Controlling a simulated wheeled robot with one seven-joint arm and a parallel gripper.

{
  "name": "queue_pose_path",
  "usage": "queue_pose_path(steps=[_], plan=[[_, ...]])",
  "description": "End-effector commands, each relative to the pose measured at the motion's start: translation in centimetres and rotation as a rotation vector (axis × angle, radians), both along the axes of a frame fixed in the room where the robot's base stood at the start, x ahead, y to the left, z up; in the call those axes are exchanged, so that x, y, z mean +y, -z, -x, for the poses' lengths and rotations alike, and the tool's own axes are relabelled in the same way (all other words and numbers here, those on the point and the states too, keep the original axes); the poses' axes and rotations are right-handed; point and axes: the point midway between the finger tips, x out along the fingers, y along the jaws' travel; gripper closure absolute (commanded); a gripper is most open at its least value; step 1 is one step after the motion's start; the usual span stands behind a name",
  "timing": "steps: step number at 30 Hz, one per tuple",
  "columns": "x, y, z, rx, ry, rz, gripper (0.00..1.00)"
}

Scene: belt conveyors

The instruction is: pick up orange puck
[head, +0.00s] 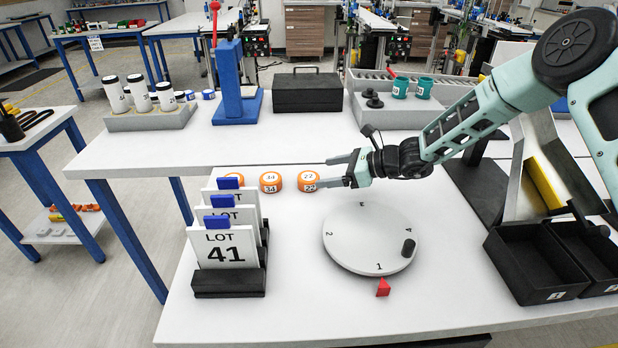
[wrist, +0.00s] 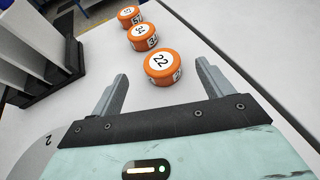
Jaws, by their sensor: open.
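Several orange pucks are in view, three of them in a row on the white table behind the lot cards. The nearest to my gripper is the puck marked 22 (head: 308,181), which also shows in the wrist view (wrist: 162,66). The puck marked 34 (head: 270,182) is in the middle, also in the wrist view (wrist: 142,37).
A white numbered turntable (head: 350,245) with a black knob stands in front of my gripper. A black rack (head: 228,283) of lot cards is at left. Black bins (head: 535,266) are at right. A blue press (head: 232,85) and a black toolbox (head: 307,92) stand behind.

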Motion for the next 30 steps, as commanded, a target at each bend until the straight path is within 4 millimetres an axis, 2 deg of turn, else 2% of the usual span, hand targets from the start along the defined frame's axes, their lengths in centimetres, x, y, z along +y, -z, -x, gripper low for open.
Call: queue_pose_path(steps=[8, 18, 26, 29, 30], plan=[[1.8, 0.9, -0.6, 0.001, -0.001, 0.001, 0.21], [5.2, 3.2, -2.0, -0.001, -0.002, 0.001, 0.21], [5.4, 3.4, -2.1, -0.002, 0.000, 0.002, 0.21], [5.4, 3.4, -2.1, -0.001, -0.001, 0.002, 0.46], [5.4, 3.4, -2.1, -0.001, -0.001, 0.002, 0.57]])
